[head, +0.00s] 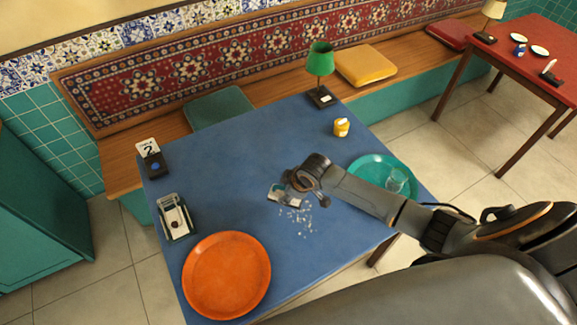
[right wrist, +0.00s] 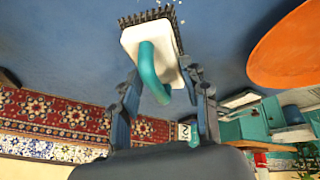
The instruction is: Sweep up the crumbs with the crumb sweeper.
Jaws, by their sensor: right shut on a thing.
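The crumb sweeper (head: 280,193) is a white block with dark bristles and a teal handle, clear in the right wrist view (right wrist: 132,42). My right gripper (head: 308,186) is shut on its handle, a finger on each side in the right wrist view (right wrist: 163,85). The white crumbs (head: 296,217) lie scattered on the blue table, just in front of the sweeper in the head view. A few show past the bristles at the top of the right wrist view. Whether the bristles touch the table is unclear. My left gripper is not in view.
On the blue table (head: 225,165) are an orange tray (head: 227,275), a teal tray (head: 370,168) with a glass (head: 396,181), a yellow pot (head: 341,127), a green lamp (head: 320,62), a number stand (head: 150,157) and a dark-and-white holder (head: 174,218). The table's back middle is clear.

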